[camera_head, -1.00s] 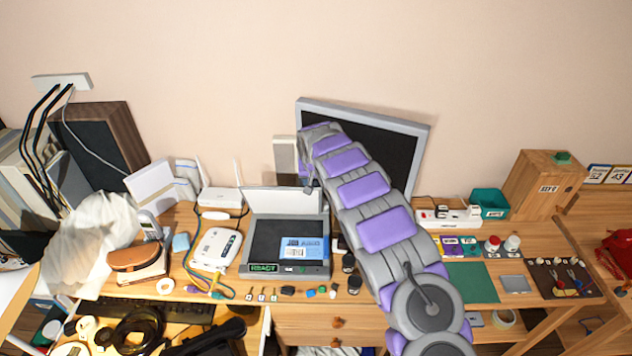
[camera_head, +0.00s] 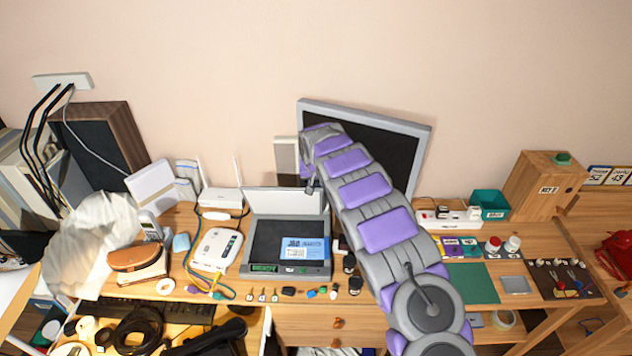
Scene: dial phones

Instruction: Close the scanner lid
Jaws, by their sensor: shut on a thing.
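The scanner (camera_head: 262,241) stands on the wooden desk at the centre, with a dark bed and a small green display at its front. A blue and white card (camera_head: 305,249) lies on the bed. The scanner's pale grey lid (camera_head: 275,201) stands raised at the back, hinged side down. My gripper (camera_head: 312,187) is at the lid's top edge near its right corner, shut on the lid. The fingertips are small and partly hidden by my arm, which reaches in from the lower right.
A monitor (camera_head: 408,134) stands behind my arm. A white router (camera_head: 221,198) and a white device (camera_head: 216,250) are left of the scanner. Dark jars (camera_head: 349,263) stand close to its right. Several small items lie along the desk's front edge.

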